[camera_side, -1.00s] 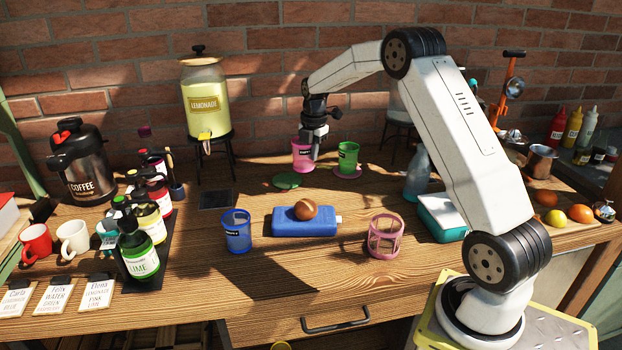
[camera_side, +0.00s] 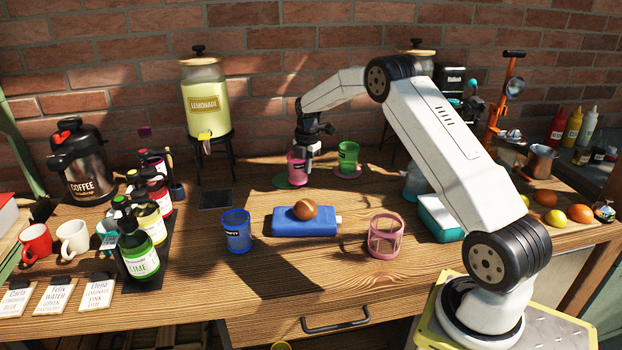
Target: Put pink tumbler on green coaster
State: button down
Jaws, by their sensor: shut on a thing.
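The pink tumbler (camera_side: 297,170) is upright in my gripper (camera_side: 304,165), which is shut on it. Its base is over the green coaster (camera_side: 280,183) or touching it; I cannot tell which. The coaster lies flat on the wooden table and its left part shows, while the tumbler hides much of the rest. A green tumbler (camera_side: 348,157) stands just to the right on a pink coaster (camera_side: 363,171).
A lemonade dispenser (camera_side: 207,100) stands behind left. A dark square mat (camera_side: 215,200) lies left of the coaster.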

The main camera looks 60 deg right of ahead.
jog(key=shift+f, duration=0.5)
jog(key=shift+f, duration=0.1)
jog(key=c, duration=0.8)
grip_release()
notch_tip(320, 180, up, 12)
jog(key=shift+s, duration=0.3)
jog(key=shift+a, duration=0.1)
